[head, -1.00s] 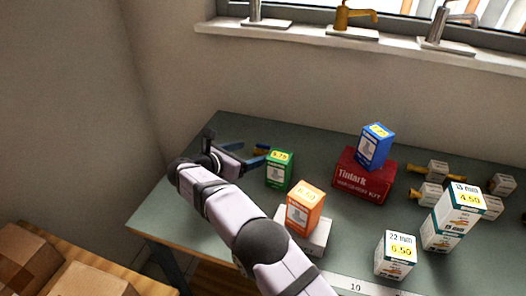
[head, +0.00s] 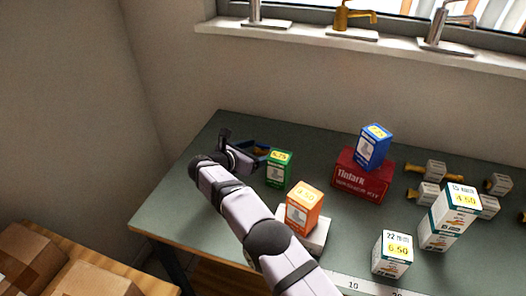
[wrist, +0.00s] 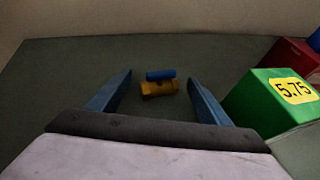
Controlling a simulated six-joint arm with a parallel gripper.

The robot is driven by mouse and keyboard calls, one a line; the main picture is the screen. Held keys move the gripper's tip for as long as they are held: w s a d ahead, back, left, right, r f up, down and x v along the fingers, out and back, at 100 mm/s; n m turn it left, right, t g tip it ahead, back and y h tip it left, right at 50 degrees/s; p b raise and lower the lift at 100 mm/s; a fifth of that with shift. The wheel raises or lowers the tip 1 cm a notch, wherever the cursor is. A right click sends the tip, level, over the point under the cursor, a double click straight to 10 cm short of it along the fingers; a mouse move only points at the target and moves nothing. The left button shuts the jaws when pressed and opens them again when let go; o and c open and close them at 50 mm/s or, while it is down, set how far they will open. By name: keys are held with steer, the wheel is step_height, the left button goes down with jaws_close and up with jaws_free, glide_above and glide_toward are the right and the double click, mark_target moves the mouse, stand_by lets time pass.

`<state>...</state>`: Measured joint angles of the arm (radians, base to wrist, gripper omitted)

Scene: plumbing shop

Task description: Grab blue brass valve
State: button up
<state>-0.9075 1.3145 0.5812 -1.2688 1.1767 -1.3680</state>
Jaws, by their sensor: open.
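The blue brass valve (wrist: 158,88) lies on the table, a brass body with a blue handle on top. In the wrist view it sits ahead of my gripper (wrist: 160,95), between the lines of the two blue fingers, near their tips. The fingers are apart and nothing is held. In the head view my gripper (head: 258,150) is low over the far left of the table, behind the green box; the valve is mostly hidden there by the gripper.
A green box (head: 279,169) stands close to the right of my gripper. An orange box (head: 304,208) on a white box, a red kit box (head: 362,178) with a blue box (head: 374,147) on top, and several fittings stand further right. The table (head: 190,215) is clear at left.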

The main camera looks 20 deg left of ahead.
steer(key=c, duration=1.2)
steer(key=shift+r, duration=0.1)
step_height(320, 180, up, 10)
